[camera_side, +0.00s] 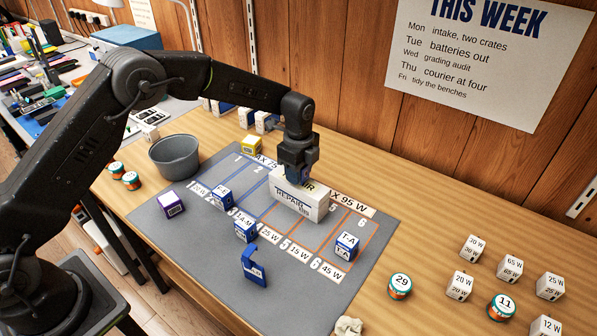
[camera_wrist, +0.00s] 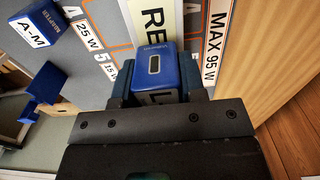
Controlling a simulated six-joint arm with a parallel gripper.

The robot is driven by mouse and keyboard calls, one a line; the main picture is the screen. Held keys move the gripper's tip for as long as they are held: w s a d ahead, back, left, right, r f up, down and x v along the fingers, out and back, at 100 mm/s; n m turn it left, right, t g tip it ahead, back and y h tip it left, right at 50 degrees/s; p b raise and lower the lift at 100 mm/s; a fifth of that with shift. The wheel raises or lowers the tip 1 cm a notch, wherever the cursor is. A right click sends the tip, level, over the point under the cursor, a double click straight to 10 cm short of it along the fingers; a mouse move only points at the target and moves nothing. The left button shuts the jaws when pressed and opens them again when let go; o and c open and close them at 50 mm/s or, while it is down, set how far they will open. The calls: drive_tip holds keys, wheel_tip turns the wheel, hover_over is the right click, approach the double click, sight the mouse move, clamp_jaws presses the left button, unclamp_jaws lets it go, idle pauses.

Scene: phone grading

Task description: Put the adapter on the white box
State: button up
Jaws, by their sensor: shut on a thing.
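In the side view my gripper (camera_side: 302,177) is directly above the white box (camera_side: 298,207), marked REPAIR, on the grey mat. The jaws mostly hide the adapter there. In the wrist view the white box (camera_wrist: 148,18) shows just beyond the adapter, its lettering partly covered. I cannot tell whether the adapter touches the box top.
Other blue blocks stand on the grey mat (camera_side: 190,238): one at left (camera_side: 221,197), one at centre (camera_side: 246,230), one at right (camera_side: 347,246). A blue notched piece (camera_side: 254,270) is in front. A grey bowl (camera_side: 175,157) and purple cube (camera_side: 170,205) are left.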

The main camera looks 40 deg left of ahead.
drive_tip(key=shift+f, duration=0.3)
drive_tip(key=shift+f, duration=0.15)
drive_tip(key=o, duration=0.9)
